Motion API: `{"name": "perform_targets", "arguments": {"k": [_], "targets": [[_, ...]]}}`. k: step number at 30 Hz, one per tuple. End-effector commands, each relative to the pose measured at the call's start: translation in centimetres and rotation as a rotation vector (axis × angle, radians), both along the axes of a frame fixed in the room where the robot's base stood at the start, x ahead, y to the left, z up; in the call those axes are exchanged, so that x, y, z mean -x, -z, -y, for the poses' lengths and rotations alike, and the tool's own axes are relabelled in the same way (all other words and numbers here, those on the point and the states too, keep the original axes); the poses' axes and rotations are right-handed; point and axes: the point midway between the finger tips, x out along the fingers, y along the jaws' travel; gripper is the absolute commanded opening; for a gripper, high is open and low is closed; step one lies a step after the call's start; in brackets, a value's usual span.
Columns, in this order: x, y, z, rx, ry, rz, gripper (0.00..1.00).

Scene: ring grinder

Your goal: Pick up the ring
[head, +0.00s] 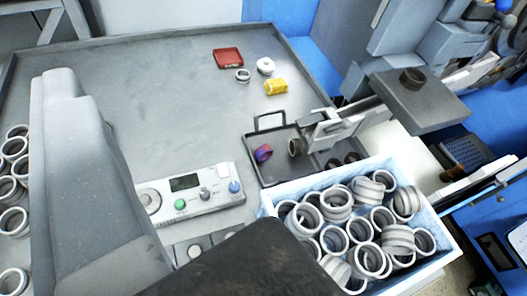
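Many rings are in view, and I cannot tell which one the task means. A dark brown ring (412,78) lies alone on a grey plate (425,105) at the upper right. A purple and red ring (263,153) and a brown ring (295,147) stand in a dark tray (275,173) at the centre. Several pale grey rings (337,205) fill a light blue box (440,256) at the lower right. A large grey part, seemingly of my gripper (85,180), rises at the left, apart from these rings. Its fingertips are not clearly visible.
A grey table (150,90) has free room at its upper left. A control panel (190,195) with buttons lies at the centre left. A red dish (228,58) and a yellow object (275,87) sit farther back. Machine parts (435,45) crowd the upper right.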

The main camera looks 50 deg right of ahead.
Motion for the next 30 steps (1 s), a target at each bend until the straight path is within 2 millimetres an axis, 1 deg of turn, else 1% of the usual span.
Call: {"name": "perform_targets", "arguments": {"k": [2,5,8,11,18,24,26,30], "targets": [[-0.5,0.1,0.2,-0.002,0.01,-0.011,0.53],[-1.8,0.7,0.7,-0.008,0.037,-0.043,0.53],[-3.8,1.9,1.2,-0.016,0.083,-0.097,0.53],[-6.0,3.1,2.4,-0.028,0.142,-0.155,0.53],[-10.6,6.4,5.3,-0.054,0.296,-0.278,0.53],[-14.0,9.6,7.8,-0.074,0.435,-0.368,0.53],[-14.9,10.4,8.6,-0.079,0.478,-0.388,0.53],[-16.8,12.7,10.4,-0.092,0.58,-0.434,0.53]]}}
